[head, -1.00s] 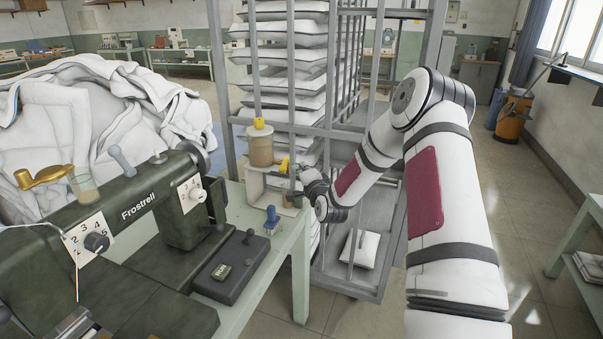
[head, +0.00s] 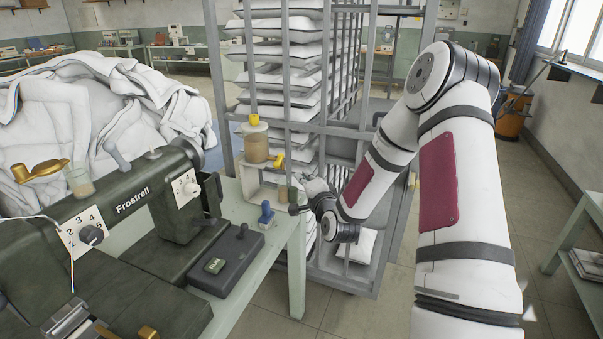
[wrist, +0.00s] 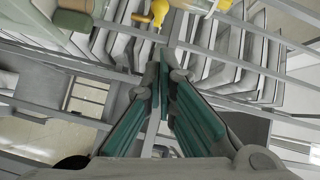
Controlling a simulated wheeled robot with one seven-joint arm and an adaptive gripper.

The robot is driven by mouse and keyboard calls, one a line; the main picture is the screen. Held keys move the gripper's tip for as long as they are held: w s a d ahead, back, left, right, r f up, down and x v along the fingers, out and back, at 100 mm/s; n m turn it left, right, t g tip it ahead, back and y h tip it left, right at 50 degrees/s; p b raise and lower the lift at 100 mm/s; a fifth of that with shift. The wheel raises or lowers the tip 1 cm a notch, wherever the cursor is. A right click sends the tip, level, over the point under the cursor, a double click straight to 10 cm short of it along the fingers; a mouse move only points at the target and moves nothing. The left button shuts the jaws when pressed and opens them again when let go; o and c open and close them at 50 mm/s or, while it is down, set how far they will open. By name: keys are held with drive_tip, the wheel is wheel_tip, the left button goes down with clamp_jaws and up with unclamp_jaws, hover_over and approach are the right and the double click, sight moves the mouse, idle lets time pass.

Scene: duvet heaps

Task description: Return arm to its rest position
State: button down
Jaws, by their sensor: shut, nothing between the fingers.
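My gripper shows in the wrist view (wrist: 163,75), its two green-padded fingers converging to tips that are together, with nothing held. In the head view my gripper (head: 296,205) is small and partly hidden behind my wrist; it is beside the right end of the pale green table, near the small dispenser. My white arm with dark red panels reaches in from the lower right, bends at a high elbow and slopes down left in front of the grey rack.
A grey rack (head: 384,215) of folded white bedding (head: 278,78) stands behind my gripper. A dispenser (head: 255,145) with yellow fittings and a blue-topped item (head: 266,213) are on the table. A dark green Frostrell machine (head: 130,215) and a duvet heap (head: 110,120) are left.

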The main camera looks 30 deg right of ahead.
drive_tip(key=s+a+r+n+g+y, duration=0.2)
drive_tip(key=s+a+r+n+g, duration=0.4)
drive_tip(key=s+a+r+n, duration=0.4)
drive_tip(key=s+a+r+n+g, duration=0.1)
drive_tip(key=s+a+n+g, duration=0.1)
drive_tip(key=s, duration=0.8)
drive_tip(key=s+a+r+n+g, duration=0.2)
drive_tip(key=s+a+n, duration=0.1)
drive_tip(key=s, duration=0.7)
drive_tip(key=s+a+r+n+g+y, duration=0.1)
drive_tip(key=s+a, duration=0.3)
drive_tip(key=s, duration=0.6)
drive_tip(key=shift+a+r+n+g, duration=0.3)
drive_tip(key=shift+r+n+g, duration=0.4)
drive_tip(key=shift+g, duration=0.1)
